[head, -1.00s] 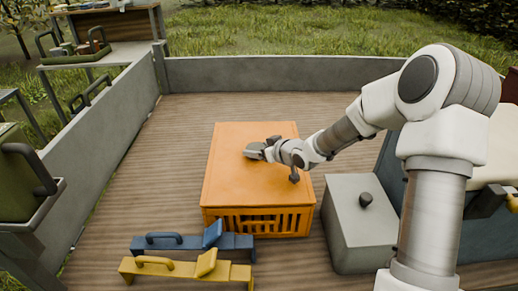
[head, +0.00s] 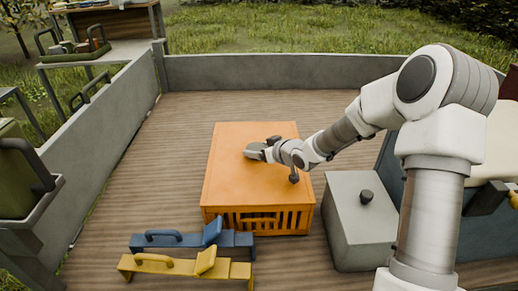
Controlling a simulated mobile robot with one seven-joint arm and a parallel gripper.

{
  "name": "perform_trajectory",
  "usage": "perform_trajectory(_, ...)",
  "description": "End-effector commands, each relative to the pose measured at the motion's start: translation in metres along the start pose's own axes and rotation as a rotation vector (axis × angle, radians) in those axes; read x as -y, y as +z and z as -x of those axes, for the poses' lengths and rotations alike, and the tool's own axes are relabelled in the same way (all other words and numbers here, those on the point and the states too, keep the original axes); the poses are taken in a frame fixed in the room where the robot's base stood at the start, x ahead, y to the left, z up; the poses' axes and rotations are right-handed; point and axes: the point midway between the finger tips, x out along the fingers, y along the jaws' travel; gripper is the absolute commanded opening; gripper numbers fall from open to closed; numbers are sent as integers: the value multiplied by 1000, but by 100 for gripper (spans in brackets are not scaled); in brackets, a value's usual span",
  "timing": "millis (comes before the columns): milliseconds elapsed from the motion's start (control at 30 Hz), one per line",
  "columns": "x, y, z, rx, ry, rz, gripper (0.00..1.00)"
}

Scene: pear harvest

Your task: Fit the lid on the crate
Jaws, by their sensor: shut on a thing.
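The orange crate (head: 240,222) stands on the plank floor, its slatted front wall facing me. The flat orange lid (head: 235,180) lies over the crate's top and covers the opening. Its edges look in line with the crate's walls, but I cannot tell whether it is fully seated. My gripper (head: 254,151) is at the lid's upper middle, shut on the lid, probably by a handle that my gripper hides. A small dark knob-like part (head: 293,176) shows at the lid's right side, below my wrist.
A grey box with a dark knob (head: 362,215) stands right of the crate. Blue (head: 190,242) and yellow (head: 185,265) handled tools lie in front of it. Grey low walls (head: 280,73) bound the floor at the back and left. The floor left of the crate is clear.

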Motion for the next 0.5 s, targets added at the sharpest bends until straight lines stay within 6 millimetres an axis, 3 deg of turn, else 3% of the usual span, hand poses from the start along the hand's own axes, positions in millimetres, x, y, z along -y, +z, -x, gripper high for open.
perform_trajectory(33,0,0,-1,-2,0,1,85)
perform_trajectory(100,0,-1,0,-2,0,1,95)
perform_trajectory(500,0,-1,7,2,1,0,95)
